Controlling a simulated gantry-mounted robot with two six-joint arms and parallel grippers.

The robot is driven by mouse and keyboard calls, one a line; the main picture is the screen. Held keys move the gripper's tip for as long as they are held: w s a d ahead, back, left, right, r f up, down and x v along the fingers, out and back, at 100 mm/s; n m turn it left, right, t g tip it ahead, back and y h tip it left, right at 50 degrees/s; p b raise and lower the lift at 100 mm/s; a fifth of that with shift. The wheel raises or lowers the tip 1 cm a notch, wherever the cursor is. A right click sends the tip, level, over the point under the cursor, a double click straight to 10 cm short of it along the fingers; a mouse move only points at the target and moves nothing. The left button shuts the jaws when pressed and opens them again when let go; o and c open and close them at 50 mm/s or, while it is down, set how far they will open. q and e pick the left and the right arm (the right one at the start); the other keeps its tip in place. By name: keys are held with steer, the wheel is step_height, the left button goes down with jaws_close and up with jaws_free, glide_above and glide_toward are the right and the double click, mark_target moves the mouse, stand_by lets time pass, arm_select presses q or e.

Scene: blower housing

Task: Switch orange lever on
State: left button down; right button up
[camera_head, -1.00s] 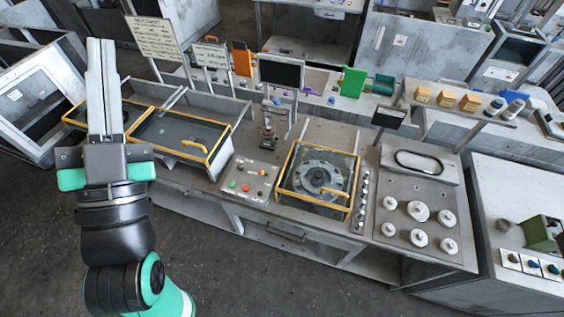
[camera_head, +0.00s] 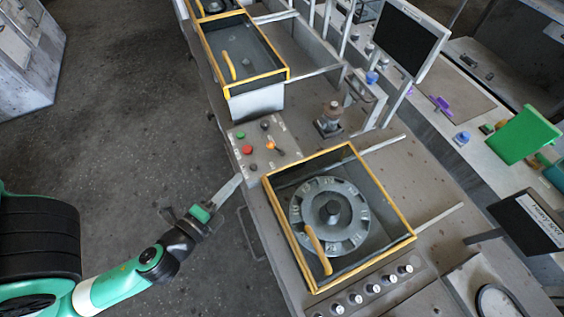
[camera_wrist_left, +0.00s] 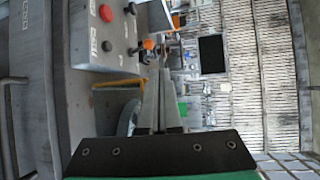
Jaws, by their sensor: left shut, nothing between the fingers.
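The orange lever (camera_head: 270,146) is a small knob-ended lever on the grey control panel (camera_head: 258,166), among red, green and dark buttons. In the left wrist view the orange lever (camera_wrist_left: 148,44) shows just above the fingertips, at the panel's right edge. My left gripper (camera_head: 238,180) is shut and empty. Its narrow grey fingers point at the panel's front left edge, with a gap in the picture between the tips and the lever. In the left wrist view the closed fingers (camera_wrist_left: 161,72) point up toward the lever. My right gripper is not in view.
A yellow-framed glass cover (camera_head: 340,151) over a round dial lies right beside the panel. A second yellow-framed box (camera_head: 288,75) stands behind it. A metal post fixture (camera_head: 330,118) rises behind the panel. The floor in front of the bench is clear.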

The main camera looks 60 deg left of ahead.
arm_select(q)
steer(key=shift+s+a+f, duration=0.15)
steer(key=shift+s+f, duration=0.55)
steer(key=shift+f, duration=0.25)
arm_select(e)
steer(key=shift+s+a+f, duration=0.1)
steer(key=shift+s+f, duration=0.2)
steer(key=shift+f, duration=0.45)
arm_select(q)
steer(key=p, duration=0.6)
glide_toward(268, 147)
steer(key=x, duration=0.7)
steer(key=shift+p, duration=0.35)
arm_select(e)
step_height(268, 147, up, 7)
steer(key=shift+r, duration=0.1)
